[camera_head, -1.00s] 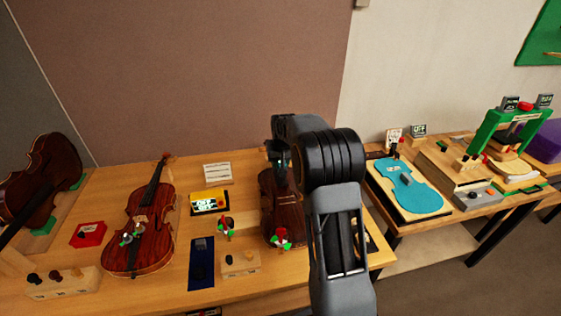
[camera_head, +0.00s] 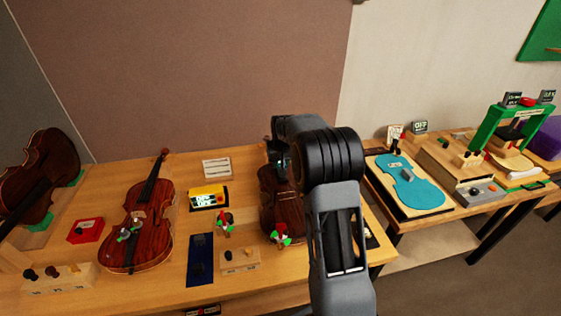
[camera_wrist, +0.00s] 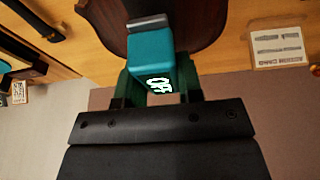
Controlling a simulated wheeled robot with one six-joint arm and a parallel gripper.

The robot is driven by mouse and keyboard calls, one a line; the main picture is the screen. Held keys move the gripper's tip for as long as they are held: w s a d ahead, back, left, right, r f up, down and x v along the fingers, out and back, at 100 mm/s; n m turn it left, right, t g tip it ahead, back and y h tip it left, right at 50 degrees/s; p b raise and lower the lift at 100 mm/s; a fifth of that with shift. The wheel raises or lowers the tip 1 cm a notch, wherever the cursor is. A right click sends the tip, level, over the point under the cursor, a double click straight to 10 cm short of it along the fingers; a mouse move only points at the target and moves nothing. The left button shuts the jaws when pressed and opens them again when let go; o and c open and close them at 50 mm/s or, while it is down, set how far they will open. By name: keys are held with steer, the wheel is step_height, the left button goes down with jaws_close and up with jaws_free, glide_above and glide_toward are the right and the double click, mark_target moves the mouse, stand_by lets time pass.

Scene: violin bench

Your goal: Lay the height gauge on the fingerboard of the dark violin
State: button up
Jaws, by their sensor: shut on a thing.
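The height gauge (camera_wrist: 152,50) is a teal block with a small lit display and a grey bar at its far end. My gripper (camera_wrist: 155,83) is shut on it, with the dark green fingers at its sides. A dark brown violin (camera_wrist: 197,22) shows beneath and beyond the gauge in the wrist view. In the head view the dark violin (camera_head: 283,218) lies on the bench, with my arm covering its right side and my gripper (camera_head: 277,153) over its far end. The fingerboard is mostly hidden, and I cannot tell whether the gauge touches it.
A reddish violin (camera_head: 137,230) lies left on the bench (camera_head: 180,190). Another violin (camera_head: 38,170) leans at far left. A teal violin shape (camera_head: 415,187) is on the right bench.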

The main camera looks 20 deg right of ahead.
steer(key=shift+f+b, duration=0.75)
steer(key=shift+f, duration=0.35)
steer(key=o, duration=1)
steer(key=b+v, duration=0.1)
steer(key=v, duration=1.3)
steer(key=shift+w, duration=0.15)
